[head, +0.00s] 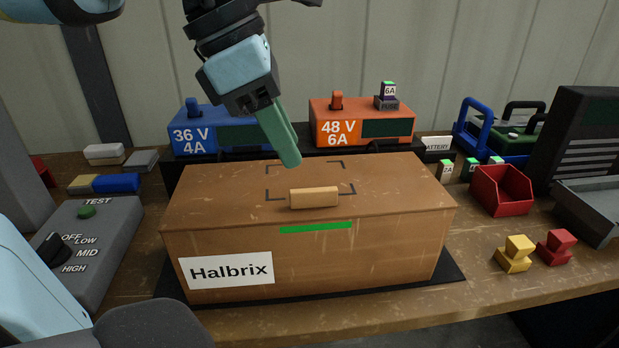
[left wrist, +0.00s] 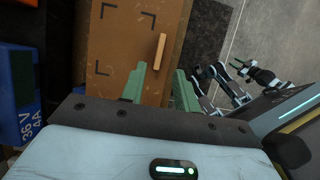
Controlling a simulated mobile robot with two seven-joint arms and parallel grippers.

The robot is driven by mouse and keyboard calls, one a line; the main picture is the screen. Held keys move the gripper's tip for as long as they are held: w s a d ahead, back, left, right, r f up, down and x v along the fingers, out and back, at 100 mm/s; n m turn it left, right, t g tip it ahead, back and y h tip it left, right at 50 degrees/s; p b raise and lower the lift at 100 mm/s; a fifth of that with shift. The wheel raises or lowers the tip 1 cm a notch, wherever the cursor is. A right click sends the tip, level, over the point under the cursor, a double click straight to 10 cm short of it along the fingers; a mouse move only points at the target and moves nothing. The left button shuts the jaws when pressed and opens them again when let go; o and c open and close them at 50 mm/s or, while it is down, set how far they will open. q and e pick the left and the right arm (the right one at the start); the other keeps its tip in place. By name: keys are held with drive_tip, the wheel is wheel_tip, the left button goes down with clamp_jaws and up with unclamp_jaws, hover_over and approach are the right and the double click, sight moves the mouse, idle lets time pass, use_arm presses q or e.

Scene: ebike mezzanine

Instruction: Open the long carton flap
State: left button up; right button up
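The brown carton (head: 350,258), labelled Halbrix, stands on a black mat on the workbench. Its long top flap (head: 395,185) lies flat and closed, with a tan tab (head: 314,197) near the front edge and a green strip below it on the front face. My left gripper (head: 289,163) points down above the flap, just behind and left of the tab, apparently not touching it. In the left wrist view its green fingers (left wrist: 160,85) are apart with nothing between them, and the tab (left wrist: 160,52) shows beyond the tips. A jointed arm, possibly my right, shows small there.
Blue (head: 205,132) and orange (head: 362,122) chargers stand close behind the carton. A grey switch box (head: 95,235) is at left. A red bin (head: 500,190) and yellow (head: 514,254) and red (head: 557,247) blocks are at right. Air above the carton's right half is clear.

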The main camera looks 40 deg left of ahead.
sight(312, 190)
use_arm(q)
drive_tip(key=x, duration=0.7)
drive_tip(key=shift+w+f+b, duration=0.15)
drive_tip(key=shift+f+b, duration=0.1)
drive_tip(key=shift+b, duration=0.1)
clamp_jaws()
